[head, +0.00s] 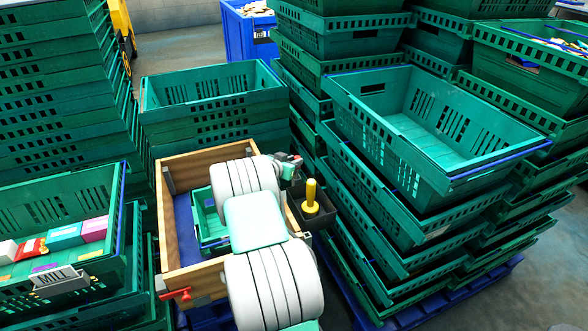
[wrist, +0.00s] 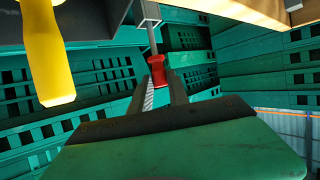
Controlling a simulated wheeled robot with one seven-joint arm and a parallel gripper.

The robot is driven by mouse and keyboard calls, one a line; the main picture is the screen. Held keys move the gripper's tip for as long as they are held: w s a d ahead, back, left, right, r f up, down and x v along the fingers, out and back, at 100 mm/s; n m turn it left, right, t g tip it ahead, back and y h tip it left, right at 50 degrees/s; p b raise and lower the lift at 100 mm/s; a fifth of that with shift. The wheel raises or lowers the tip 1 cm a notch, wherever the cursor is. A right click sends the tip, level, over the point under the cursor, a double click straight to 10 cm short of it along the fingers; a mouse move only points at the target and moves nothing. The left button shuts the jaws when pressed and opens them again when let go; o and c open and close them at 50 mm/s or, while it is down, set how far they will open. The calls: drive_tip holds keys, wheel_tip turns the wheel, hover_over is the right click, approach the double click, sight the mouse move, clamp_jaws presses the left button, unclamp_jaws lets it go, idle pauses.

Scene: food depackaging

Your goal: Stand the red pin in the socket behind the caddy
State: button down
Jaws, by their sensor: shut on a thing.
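The wrist view seems upside down, with the caddy's yellow handle hanging from the top. The red pin (wrist: 157,72) is between the fingertips of my gripper (wrist: 162,84), which is shut on its red grip. Its thin metal shaft runs toward a grey bracket (wrist: 146,12) by the wooden box; whether the shaft is inside it, I cannot tell. In the head view, my gripper (head: 290,169) is just behind the dark caddy (head: 324,217), with a little of the red pin (head: 297,159) showing. The socket is not clearly seen there.
A yellow handle (head: 310,197) stands in the caddy, close to my gripper. The wooden box (head: 169,240) has a red latch (head: 178,294) at its front corner and holds a small green crate. Tall stacks of green crates (head: 400,240) crowd both sides and the back.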

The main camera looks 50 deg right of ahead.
drive_tip(key=shift+f, duration=1.4)
drive_tip(key=c, duration=1.3)
unclamp_jaws()
drive_tip(key=shift+o, duration=0.2)
drive_tip(key=shift+r, duration=0.1)
